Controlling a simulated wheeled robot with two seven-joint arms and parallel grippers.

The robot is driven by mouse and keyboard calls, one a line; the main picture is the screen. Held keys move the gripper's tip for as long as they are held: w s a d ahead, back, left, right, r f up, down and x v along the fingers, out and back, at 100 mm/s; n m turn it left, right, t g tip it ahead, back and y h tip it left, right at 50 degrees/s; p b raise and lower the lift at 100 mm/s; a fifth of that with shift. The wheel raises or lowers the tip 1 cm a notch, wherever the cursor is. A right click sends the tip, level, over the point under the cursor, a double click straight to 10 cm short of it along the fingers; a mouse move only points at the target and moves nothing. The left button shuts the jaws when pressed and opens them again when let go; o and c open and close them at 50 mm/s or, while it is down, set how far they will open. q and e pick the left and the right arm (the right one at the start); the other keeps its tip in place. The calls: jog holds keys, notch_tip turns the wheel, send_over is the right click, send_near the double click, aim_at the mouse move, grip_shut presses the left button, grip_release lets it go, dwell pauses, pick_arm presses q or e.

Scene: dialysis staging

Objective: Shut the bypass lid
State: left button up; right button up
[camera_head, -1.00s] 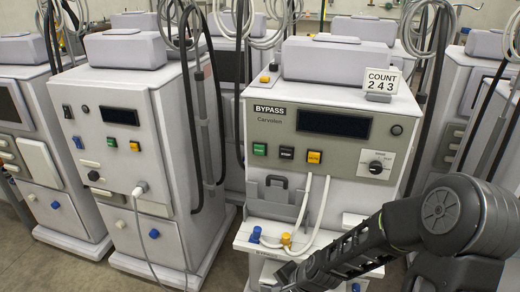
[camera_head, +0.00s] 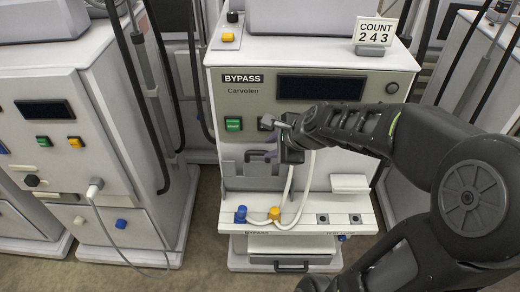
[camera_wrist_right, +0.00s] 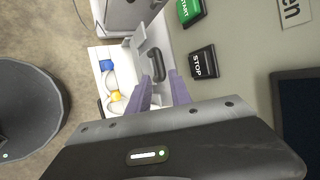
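The front shelf (camera_head: 335,228) of the Carvolen machine bears a BYPASS label below a blue connector (camera_head: 240,214) and a yellow connector (camera_head: 274,213). Behind them a grey panel with a dark handle stands upright; it looks like the open bypass lid (camera_head: 235,176). In the right wrist view the dark handle (camera_wrist_right: 157,65) shows beyond my fingers. My right gripper (camera_head: 273,140) is in front of the machine face, above the panel, near the STOP button. Its purple fingers (camera_wrist_right: 161,80) are apart with nothing between them. The arm hides part of the panel's right side. My left gripper is not visible.
A pale raised flap (camera_head: 350,184) stands at the shelf's right side. White tubes (camera_head: 290,195) loop up from the connectors beside my gripper. A START button (camera_head: 233,124) is left of it. Another machine (camera_head: 60,130) stands to the left, with floor between.

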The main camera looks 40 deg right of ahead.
aim_at(259, 153)
jog(key=x, duration=0.7)
jog(key=shift+w+f+b, duration=0.15)
jog(key=shift+f+b, duration=0.05)
jog(key=shift+b, duration=0.15)
jog(key=shift+c, duration=0.3)
grip_shut()
dwell(0.8)
